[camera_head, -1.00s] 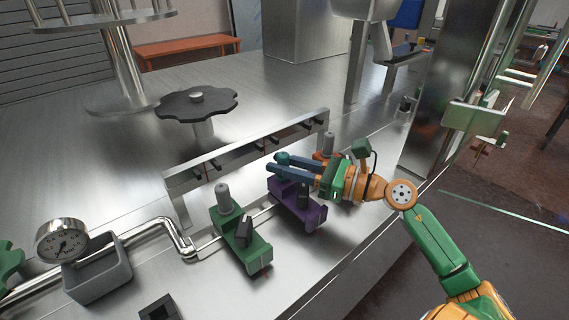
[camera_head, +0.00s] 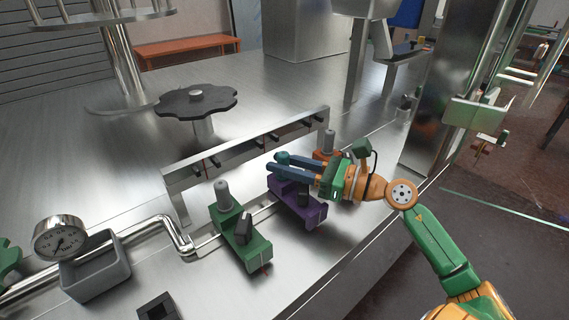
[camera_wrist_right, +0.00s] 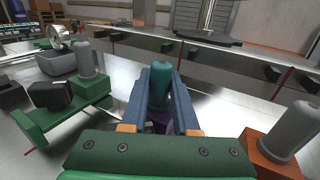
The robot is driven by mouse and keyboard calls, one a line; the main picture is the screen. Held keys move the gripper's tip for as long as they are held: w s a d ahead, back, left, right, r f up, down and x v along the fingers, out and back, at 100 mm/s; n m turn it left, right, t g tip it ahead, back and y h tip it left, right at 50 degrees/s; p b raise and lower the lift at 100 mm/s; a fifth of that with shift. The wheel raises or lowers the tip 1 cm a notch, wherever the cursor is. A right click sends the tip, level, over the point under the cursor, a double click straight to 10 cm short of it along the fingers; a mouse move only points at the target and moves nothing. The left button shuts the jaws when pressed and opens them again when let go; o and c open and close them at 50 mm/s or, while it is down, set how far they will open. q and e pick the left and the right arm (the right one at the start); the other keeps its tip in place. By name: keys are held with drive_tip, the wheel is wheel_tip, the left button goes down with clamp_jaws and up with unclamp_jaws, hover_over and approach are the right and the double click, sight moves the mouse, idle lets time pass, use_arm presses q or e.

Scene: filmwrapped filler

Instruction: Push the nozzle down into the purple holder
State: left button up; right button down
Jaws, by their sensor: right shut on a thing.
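The purple holder (camera_head: 309,215) sits on the steel table, partly hidden under my right gripper. A teal nozzle (camera_head: 282,159) stands upright at the holder's far end. My right gripper (camera_head: 279,167) reaches in from the right, its blue fingers shut on the nozzle. In the right wrist view the teal nozzle (camera_wrist_right: 160,86) stands between the two fingers (camera_wrist_right: 160,92), and a little purple of the holder (camera_wrist_right: 173,127) shows below. I cannot tell how deep the nozzle sits, as the fingers hide its base.
A green holder (camera_head: 246,252) with a grey nozzle (camera_head: 223,196) stands to the left. An orange holder with a grey nozzle (camera_head: 329,142) is close behind my gripper. A metal rail (camera_head: 250,148) runs behind. A pressure gauge (camera_head: 61,240) and grey bin (camera_head: 96,274) are at left.

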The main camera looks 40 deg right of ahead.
drive_tip(key=c, duration=0.6)
unclamp_jaws()
drive_tip(key=shift+f, duration=0.1)
drive_tip(key=shift+s+d, duration=0.1)
drive_tip(key=shift+s, duration=0.05)
drive_tip(key=b+v, duration=0.3)
drive_tip(key=v, duration=0.3)
drive_tip(key=shift+f, duration=0.1)
drive_tip(key=shift+s+d, duration=0.2)
drive_tip(key=shift+s, duration=0.05)
